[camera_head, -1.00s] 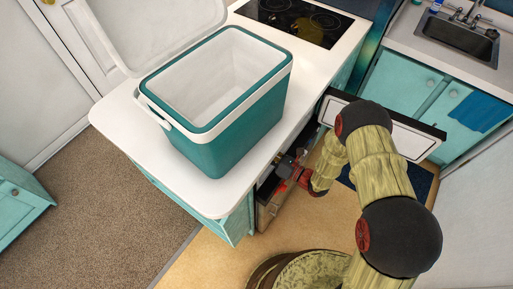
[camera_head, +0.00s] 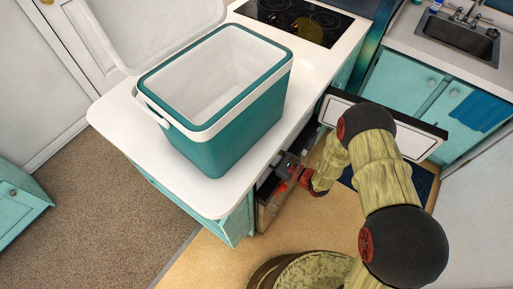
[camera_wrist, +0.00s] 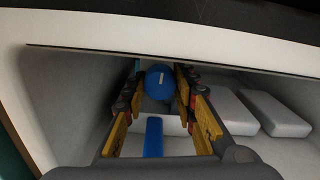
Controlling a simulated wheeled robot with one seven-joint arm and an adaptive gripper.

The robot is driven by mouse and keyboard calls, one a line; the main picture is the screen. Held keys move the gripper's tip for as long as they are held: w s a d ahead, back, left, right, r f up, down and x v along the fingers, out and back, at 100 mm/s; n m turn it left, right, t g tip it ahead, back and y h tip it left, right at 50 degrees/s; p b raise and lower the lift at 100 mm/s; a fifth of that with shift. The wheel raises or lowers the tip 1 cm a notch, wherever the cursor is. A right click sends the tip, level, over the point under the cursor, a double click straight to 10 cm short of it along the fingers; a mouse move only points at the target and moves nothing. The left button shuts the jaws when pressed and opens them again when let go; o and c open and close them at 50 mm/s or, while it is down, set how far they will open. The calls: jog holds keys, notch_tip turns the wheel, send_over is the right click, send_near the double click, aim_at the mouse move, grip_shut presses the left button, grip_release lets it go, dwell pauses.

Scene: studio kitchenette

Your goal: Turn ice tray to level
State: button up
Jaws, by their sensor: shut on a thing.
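My gripper (camera_head: 287,166) reaches into an open compartment under the white counter, seen from above. In the wrist view its two yellow-and-dark fingers (camera_wrist: 160,88) close around a blue rounded thing (camera_wrist: 160,77) with a small white mark. I cannot tell for sure that this is the ice tray, or how far it is tilted. A flat blue strip (camera_wrist: 154,137) shows lower between the fingers; its link to the rounded thing is unclear. The head view does not show the held thing clearly.
White blocks (camera_wrist: 240,110) lie right of the fingers inside the pale-walled compartment. A teal cooler (camera_head: 232,125) with its lid open stands on the counter (camera_head: 130,150). An open door with a white panel (camera_head: 407,143) is beside my arm. The cooktop (camera_head: 293,20) is behind.

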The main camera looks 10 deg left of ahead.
jog(key=shift+s+f, duration=0.1)
jog(key=shift+f, duration=0.1)
dwell(0.5)
jog(key=o, duration=1)
jog(key=shift+r+n, duration=0.1)
jog(key=shift+n, duration=0.2)
jog(key=shift+o, duration=0.8)
jog(key=shift+d, duration=0.15)
jog(key=v, duration=1.1)
jog(key=shift+d, duration=0.3)
jog(key=shift+s, duration=0.1)
